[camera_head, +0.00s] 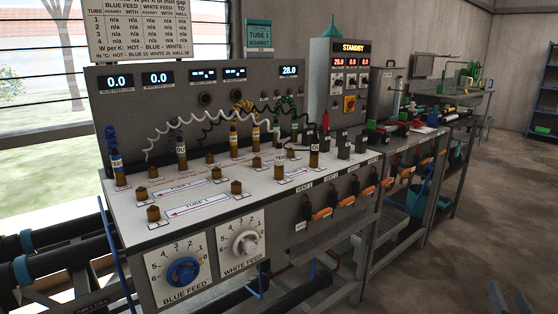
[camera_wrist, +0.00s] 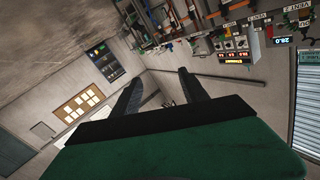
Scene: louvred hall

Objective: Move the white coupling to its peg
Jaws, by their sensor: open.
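Several bare brass pegs stand on the panel, including one at the front left (camera_head: 153,213) and one near the front middle (camera_head: 236,187). Which peg belongs to the white coupling cannot be told. My gripper (camera_wrist: 160,88) is open and empty in the wrist view, well away from the bench. Its fingertips (camera_head: 510,299) seem to show at the bottom right of the head view.
A blue-banded coupling (camera_head: 116,168) and yellow-banded ones (camera_head: 233,140) stand on the same bench. Curly white and black hoses (camera_head: 205,128) arch over the pegs. Orange-handled valves (camera_head: 322,213) stick out of the front. The floor (camera_head: 480,220) on the right is clear.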

